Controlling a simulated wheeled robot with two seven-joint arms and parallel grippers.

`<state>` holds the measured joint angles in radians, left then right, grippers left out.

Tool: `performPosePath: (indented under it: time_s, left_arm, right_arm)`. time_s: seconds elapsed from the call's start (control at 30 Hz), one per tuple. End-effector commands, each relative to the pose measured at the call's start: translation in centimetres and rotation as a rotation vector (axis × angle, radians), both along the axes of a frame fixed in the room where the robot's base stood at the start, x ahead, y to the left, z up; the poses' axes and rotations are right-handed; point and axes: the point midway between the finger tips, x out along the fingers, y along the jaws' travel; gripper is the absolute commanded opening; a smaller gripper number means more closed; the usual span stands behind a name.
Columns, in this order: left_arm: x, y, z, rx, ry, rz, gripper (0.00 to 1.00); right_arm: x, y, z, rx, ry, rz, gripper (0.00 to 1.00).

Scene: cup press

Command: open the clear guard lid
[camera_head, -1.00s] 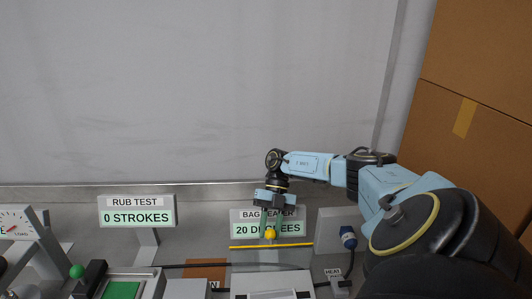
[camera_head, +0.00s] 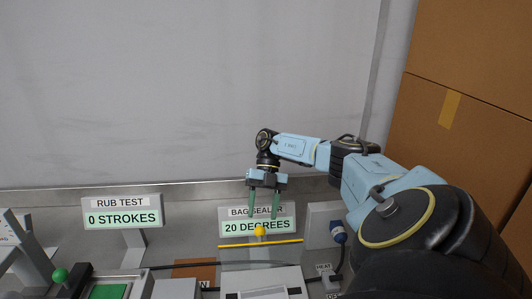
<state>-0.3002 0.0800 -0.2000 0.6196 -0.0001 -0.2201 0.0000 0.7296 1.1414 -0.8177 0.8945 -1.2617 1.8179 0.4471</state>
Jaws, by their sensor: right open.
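The clear guard lid (camera_head: 240,254) is on the bag sealer at the bottom centre of the head view. It has a yellow edge strip (camera_head: 285,242) and a round yellow knob (camera_head: 260,231) at the strip's middle. The lid is see-through, and I cannot tell its exact angle. My right gripper (camera_head: 263,217) points down with its green fingers spread apart. It is open and empty, with its fingertips just above the knob in the picture. I cannot tell its depth from the knob. My left gripper is not in view.
The bag sealer sign (camera_head: 247,227) reading 20 DEGREES stands behind the knob. A rub test sign (camera_head: 122,218) stands to the left. Cardboard boxes (camera_head: 465,100) stack at the far right.

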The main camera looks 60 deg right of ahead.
Motion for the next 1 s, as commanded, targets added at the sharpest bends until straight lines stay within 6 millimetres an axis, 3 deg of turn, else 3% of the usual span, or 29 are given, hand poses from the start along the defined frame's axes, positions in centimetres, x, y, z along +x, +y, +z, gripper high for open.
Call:
performPosePath:
  time_s: [0.33,0.6,1.0]
  left_arm:
    - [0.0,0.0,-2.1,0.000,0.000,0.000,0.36]
    - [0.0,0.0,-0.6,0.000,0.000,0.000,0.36]
    - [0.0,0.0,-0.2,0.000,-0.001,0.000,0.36]
  right_arm:
    - [1.4,-3.6,4.3,0.002,0.000,-0.002,0.50]
    - [1.7,-4.4,5.5,0.008,0.006,0.001,0.50]
    - [1.8,-5.1,6.2,0.001,0.002,0.000,0.50]
